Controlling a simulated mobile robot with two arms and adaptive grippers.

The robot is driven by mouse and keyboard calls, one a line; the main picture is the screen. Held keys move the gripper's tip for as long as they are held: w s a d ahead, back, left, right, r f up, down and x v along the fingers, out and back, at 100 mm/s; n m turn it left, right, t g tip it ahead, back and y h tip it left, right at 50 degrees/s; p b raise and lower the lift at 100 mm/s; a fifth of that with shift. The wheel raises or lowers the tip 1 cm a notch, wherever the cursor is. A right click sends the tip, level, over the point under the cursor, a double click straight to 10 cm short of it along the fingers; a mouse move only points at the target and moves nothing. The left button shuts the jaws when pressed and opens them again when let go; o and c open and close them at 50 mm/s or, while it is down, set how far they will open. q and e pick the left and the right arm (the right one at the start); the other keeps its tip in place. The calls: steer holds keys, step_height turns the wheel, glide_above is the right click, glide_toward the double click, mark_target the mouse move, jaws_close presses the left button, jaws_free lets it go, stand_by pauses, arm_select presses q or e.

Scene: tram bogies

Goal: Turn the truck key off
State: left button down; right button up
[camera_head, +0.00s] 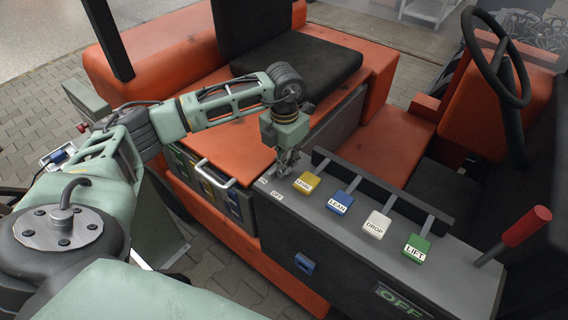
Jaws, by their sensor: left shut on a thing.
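My left gripper (286,166) points down at the left end of the truck's grey control panel (348,243). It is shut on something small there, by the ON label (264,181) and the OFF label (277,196). The fingers hide most of what they hold, so I cannot make out the key or which way it is turned. My right gripper is not in view.
Beside the gripper stand a yellow lever (307,182), a blue LEAN lever (340,202), a white DROP lever (377,224) and a green LIFT lever (416,247). A red-handled lever (526,226) and the steering wheel (496,62) are at right. The black seat (297,68) is behind.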

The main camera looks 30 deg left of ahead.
arm_select(q)
steer(key=shift+w+r+n, duration=0.15)
steer(key=shift+r+n, duration=0.05)
steer(key=shift+n, duration=0.4)
steer(key=c, duration=1.8)
jaws_free()
steer(key=shift+c, duration=0.2)
steer(key=shift+f, duration=0.1)
step_height(320, 180, up, 12)
steer(key=shift+f, duration=0.1)
